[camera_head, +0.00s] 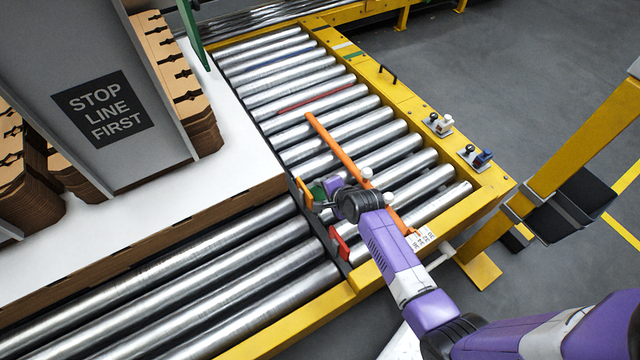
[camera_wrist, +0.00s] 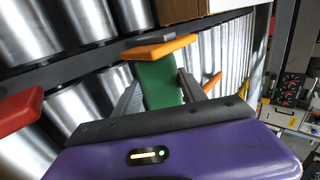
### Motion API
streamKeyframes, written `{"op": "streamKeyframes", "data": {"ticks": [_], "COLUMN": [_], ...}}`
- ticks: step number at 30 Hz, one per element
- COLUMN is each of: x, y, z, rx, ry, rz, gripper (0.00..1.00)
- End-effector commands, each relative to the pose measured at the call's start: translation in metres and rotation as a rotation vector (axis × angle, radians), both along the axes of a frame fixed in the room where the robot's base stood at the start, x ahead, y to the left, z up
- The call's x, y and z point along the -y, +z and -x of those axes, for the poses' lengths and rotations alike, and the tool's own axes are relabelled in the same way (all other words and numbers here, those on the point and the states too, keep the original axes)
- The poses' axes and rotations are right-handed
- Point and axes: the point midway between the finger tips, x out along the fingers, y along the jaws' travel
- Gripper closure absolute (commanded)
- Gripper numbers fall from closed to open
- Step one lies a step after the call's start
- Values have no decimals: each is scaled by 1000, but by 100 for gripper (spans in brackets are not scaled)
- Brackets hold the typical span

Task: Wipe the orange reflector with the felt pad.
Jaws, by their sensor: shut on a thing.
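The orange reflector (camera_head: 304,193) sits on the dark rail along the side of the roller bed. It also shows at the top of the wrist view (camera_wrist: 160,48), beyond the fingers. My gripper (camera_head: 328,188) is shut on the green felt pad (camera_wrist: 160,84), which sits between its two fingers. In the head view a bit of the pad (camera_head: 318,191) shows beside the reflector. The pad's far end meets the reflector's edge in the wrist view; I cannot tell whether they touch. A red reflector (camera_head: 340,243) is on the same rail, nearer, and at left in the wrist view (camera_wrist: 18,108).
An orange bar (camera_head: 335,146) lies across the rollers near my arm. A white platform (camera_head: 220,180) with stacked cardboard blanks (camera_head: 180,85) stands at left. The yellow conveyor frame (camera_head: 425,115) carries small switches (camera_head: 438,124). A yellow post (camera_head: 580,140) stands at right.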

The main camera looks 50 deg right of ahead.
Motion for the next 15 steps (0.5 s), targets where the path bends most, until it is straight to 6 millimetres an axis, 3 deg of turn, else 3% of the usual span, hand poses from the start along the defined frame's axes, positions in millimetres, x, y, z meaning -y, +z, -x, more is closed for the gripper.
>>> {"op": "streamKeyframes", "data": {"ticks": [7, 15], "x": [-4, 1], "y": [0, 0], "z": [11, -4], "rx": [-1, 1], "ry": [3, 3], "rz": [0, 0], "gripper": [93, 93]}}
